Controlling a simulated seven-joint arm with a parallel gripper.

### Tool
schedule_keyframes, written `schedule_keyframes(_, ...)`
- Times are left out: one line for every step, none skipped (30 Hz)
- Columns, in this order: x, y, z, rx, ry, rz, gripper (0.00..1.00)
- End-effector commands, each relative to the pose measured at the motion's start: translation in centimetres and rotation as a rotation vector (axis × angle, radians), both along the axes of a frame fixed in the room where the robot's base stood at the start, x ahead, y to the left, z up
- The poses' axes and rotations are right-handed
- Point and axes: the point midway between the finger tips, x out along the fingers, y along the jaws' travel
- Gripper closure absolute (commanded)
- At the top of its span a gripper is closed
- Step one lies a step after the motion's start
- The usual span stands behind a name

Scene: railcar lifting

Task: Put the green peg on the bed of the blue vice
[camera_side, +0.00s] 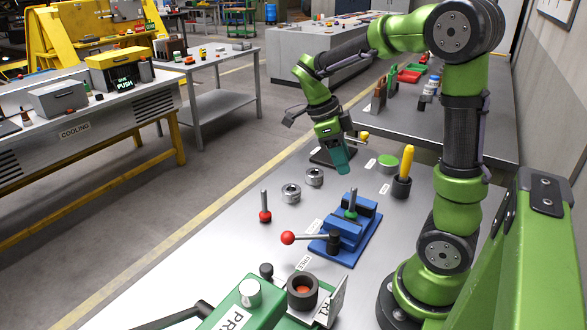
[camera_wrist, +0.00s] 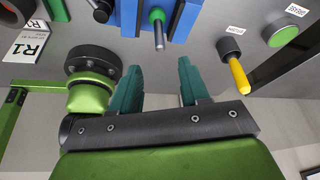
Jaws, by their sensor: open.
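The green peg (camera_side: 351,213) has a green base and a thin grey stem. It stands upright on the blue vice (camera_side: 340,240), between the jaws as far as I can tell. In the wrist view the peg (camera_wrist: 157,17) shows at the top, against the blue vice (camera_wrist: 184,18). My gripper (camera_side: 342,168) hangs above and behind the vice in the side view, clear of the peg. In the wrist view its two teal fingers (camera_wrist: 160,78) are spread apart with nothing between them. The peg's lowest part is partly hidden by the vice.
A red-based peg (camera_side: 265,214) and two metal rings (camera_side: 291,193) stand left of the vice. A red-knobbed lever (camera_side: 289,238) projects from the vice. A yellow handle (camera_side: 405,163) stands in a black cup (camera_side: 401,188) to the right. A green press (camera_side: 250,300) is in front.

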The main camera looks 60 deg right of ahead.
Motion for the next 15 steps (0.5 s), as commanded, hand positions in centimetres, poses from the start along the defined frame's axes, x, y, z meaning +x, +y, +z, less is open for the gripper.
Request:
schedule_keyframes(0.1, 0.2, 0.3, 0.009, -0.007, 0.018, 0.55)
schedule_keyframes(0.1, 0.4, 0.4, 0.021, -0.015, 0.042, 0.55)
schedule_keyframes(0.1, 0.8, 0.6, 0.044, -0.031, 0.093, 0.55)
schedule_keyframes(0.1, 1.3, 0.7, 0.068, -0.046, 0.146, 0.55)
schedule_keyframes(0.1, 1.8, 0.9, 0.095, -0.068, 0.214, 0.55)
schedule_keyframes(0.1, 2.6, 1.1, 0.137, -0.102, 0.324, 0.55)
schedule_keyframes(0.1, 3.4, 1.3, 0.169, -0.132, 0.42, 0.55)
schedule_keyframes(0.1, 4.3, 1.5, 0.198, -0.166, 0.527, 0.55)
schedule_keyframes(0.1, 5.4, 1.8, 0.233, -0.214, 0.681, 0.55)
schedule_keyframes(0.1, 6.4, 2.1, 0.252, -0.25, 0.802, 0.55)
schedule_keyframes(0.0, 7.3, 2.3, 0.266, -0.286, 0.925, 0.55)
schedule_keyframes(-0.1, 8.5, 2.6, 0.274, -0.33, 1.087, 0.55)
schedule_keyframes(-0.2, 9.4, 2.9, 0.271, -0.362, 1.209, 0.55)
schedule_keyframes(-0.3, 10.3, 3.2, 0.263, -0.392, 1.329, 0.55)
schedule_keyframes(-0.4, 11.4, 3.5, 0.242, -0.428, 1.487, 0.55)
